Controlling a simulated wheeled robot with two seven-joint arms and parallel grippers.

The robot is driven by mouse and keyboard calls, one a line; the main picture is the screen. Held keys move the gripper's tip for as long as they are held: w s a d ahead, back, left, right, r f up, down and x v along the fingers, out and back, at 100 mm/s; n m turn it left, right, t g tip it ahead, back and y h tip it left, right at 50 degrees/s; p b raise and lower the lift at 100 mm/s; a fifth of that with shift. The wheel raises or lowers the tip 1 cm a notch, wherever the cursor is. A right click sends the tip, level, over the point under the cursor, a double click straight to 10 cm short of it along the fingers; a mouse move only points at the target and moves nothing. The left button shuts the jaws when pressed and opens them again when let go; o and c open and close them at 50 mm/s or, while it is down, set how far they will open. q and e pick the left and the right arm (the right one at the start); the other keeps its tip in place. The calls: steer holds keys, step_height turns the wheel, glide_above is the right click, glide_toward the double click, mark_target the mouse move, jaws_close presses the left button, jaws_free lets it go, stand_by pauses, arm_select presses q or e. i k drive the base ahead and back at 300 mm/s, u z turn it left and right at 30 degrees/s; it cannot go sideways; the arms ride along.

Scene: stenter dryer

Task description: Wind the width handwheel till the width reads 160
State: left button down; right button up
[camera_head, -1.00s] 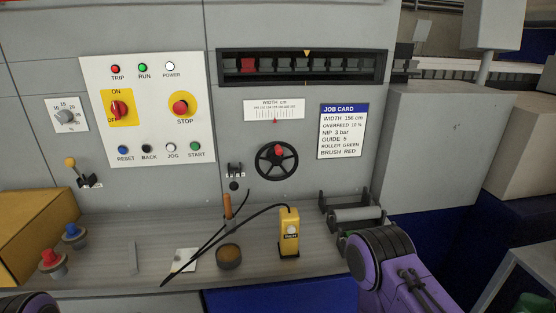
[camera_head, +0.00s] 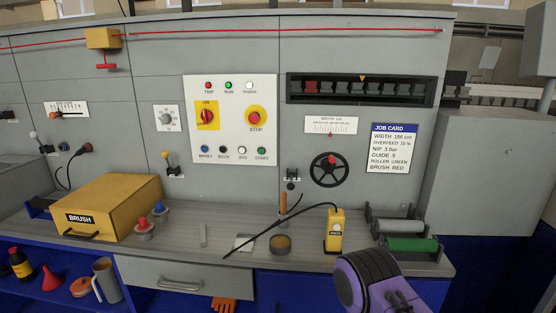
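The width handwheel (camera_head: 329,170) is a black spoked wheel with a red knob near its top, on the grey panel right of centre. The width scale (camera_head: 331,125) is a white plate just above it with a small red pointer near its middle; its numbers are too small to read. The job card (camera_head: 394,148) is to the right, with a width line that is hard to read. A purple and black part of my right arm shows at the lower right, below and apart from the handwheel. No fingertips of either gripper show.
The switch panel (camera_head: 230,117) is left of the handwheel. On the ledge below stand a yellow pendant (camera_head: 335,231) with a black cable, a round dark tin (camera_head: 280,244), a green roller (camera_head: 411,244) and a yellow BRUSH box (camera_head: 107,207). The air before the handwheel is clear.

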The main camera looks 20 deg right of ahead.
mark_target(328, 168)
steer(key=u, duration=0.55)
steer(key=i, duration=0.7)
steer(key=z, duration=1.4)
